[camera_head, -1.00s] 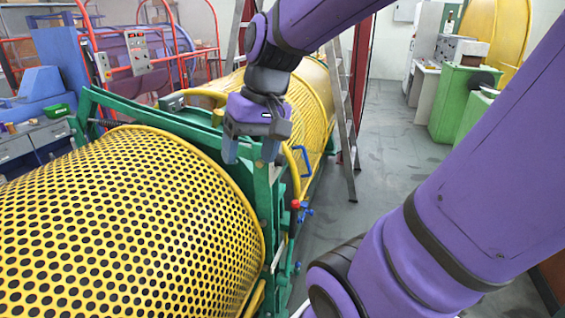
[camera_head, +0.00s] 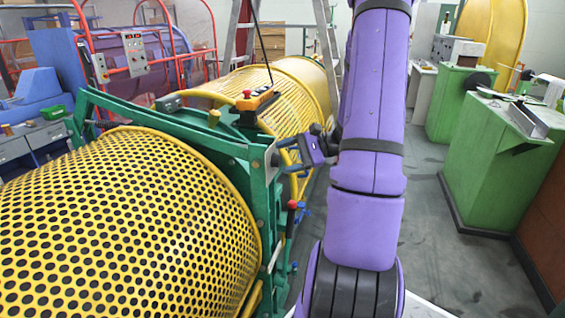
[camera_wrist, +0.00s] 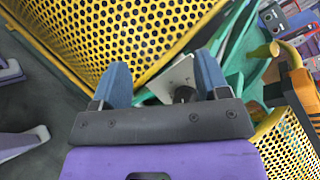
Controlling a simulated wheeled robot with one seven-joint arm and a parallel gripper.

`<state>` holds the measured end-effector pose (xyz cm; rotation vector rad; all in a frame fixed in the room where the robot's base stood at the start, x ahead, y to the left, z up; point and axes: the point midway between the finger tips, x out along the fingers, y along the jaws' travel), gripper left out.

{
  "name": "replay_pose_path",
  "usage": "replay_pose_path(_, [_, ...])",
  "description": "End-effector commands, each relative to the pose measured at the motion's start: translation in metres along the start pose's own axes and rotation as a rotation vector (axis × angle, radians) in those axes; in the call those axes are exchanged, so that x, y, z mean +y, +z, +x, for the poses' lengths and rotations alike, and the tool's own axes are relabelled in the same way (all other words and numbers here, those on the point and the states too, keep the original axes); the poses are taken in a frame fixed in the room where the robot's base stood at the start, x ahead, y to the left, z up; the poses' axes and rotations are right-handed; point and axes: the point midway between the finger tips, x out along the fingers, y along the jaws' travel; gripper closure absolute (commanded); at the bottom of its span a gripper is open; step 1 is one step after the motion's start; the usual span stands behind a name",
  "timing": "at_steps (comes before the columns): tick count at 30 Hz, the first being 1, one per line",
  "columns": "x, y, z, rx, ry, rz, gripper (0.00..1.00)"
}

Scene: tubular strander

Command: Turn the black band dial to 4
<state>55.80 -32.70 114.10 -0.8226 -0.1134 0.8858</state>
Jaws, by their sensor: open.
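In the wrist view a black round knob (camera_wrist: 184,94), which looks like the black band dial, sits by a pale plate (camera_wrist: 177,76) on the green frame. It lies between my two blue fingers, nearer the right one, and is partly hidden by the gripper's palm edge. Its numbers and pointer cannot be read. My gripper (camera_wrist: 161,65) is open and nothing shows held in it. In the head view my gripper (camera_head: 286,152) is small and beside the green frame's right side; the dial cannot be made out clearly there.
The yellow perforated guard (camera_head: 120,225) and green frame (camera_head: 262,190) fill the left. An orange control box (camera_head: 257,100) with a red button sits on the frame. A red-topped lever (camera_head: 291,206) stands below my gripper. Green cabinets (camera_head: 495,160) are at right, with open floor between.

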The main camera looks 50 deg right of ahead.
Motion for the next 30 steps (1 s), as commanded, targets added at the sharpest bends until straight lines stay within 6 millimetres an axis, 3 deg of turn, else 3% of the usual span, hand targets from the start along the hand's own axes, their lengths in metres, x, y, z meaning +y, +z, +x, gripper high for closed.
replay_pose_path(1, [0.005, -0.018, -0.015, 0.01, -0.081, 0.039, 0.32])
replay_pose_path(6, [0.017, -0.059, -0.055, 0.045, -0.297, 0.107, 0.32])
replay_pose_path(13, [0.028, -0.083, -0.08, 0.073, -0.431, 0.141, 0.32])
replay_pose_path(20, [0.02, -0.086, -0.063, 0.074, -0.439, 0.141, 0.32])
replay_pose_path(30, [-0.004, -0.092, -0.01, 0.074, -0.436, 0.142, 0.32])
